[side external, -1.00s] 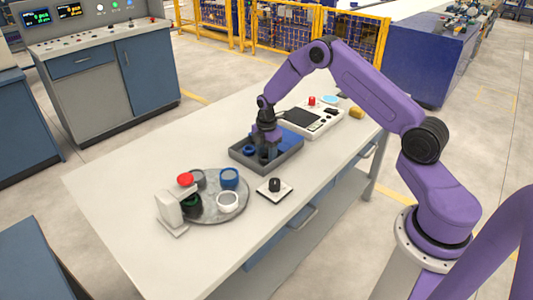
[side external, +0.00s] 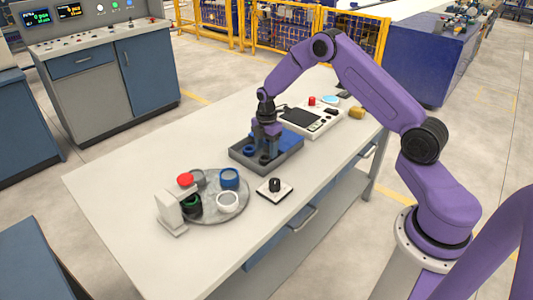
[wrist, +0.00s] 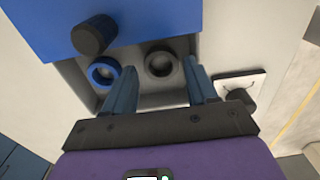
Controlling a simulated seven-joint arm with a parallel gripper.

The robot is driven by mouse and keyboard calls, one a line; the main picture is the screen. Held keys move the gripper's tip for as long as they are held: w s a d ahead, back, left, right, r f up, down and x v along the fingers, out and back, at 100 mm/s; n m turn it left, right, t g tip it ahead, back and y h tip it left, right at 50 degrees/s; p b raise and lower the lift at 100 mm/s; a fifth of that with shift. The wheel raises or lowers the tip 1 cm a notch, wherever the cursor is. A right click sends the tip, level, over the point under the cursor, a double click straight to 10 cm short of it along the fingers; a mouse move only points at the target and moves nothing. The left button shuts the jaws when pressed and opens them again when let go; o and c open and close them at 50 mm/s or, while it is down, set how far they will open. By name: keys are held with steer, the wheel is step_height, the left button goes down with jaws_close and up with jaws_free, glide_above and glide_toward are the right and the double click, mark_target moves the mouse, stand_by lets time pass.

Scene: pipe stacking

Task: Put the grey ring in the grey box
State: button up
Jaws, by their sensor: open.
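The grey box (side external: 237,157) stands on the table, with a blue lid (side external: 294,143) over its right part in the side view. The box floor (wrist: 140,84) is bare between the fingers in the wrist view. A dark grey ring (wrist: 159,64) lies in the open part of the box, beside a blue ring (wrist: 103,72). My gripper (side external: 266,153) is open and points down over the box. In the wrist view its fingers (wrist: 160,68) stand apart, one each side of the grey ring; I cannot tell whether they touch it.
A black knob (side external: 275,185) and a white console (side external: 312,118) are near the box.

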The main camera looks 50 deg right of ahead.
step_height(320, 180, up, 9)
steer(key=s+a+r+m, duration=0.1)
steer(key=s+a+r, duration=0.4)
steer(key=s+a, duration=0.4)
steer(key=s+a+r+m, duration=0.1)
steer(key=s+a+r, duration=0.4)
steer(key=s+a, duration=0.4)
steer(key=s+d+r+m, duration=0.1)
steer(key=s+d+m, duration=0.1)
steer(key=s, duration=1.9)
steer(key=shift+r+m, duration=0.15)
steer(key=shift+m, duration=0.55)
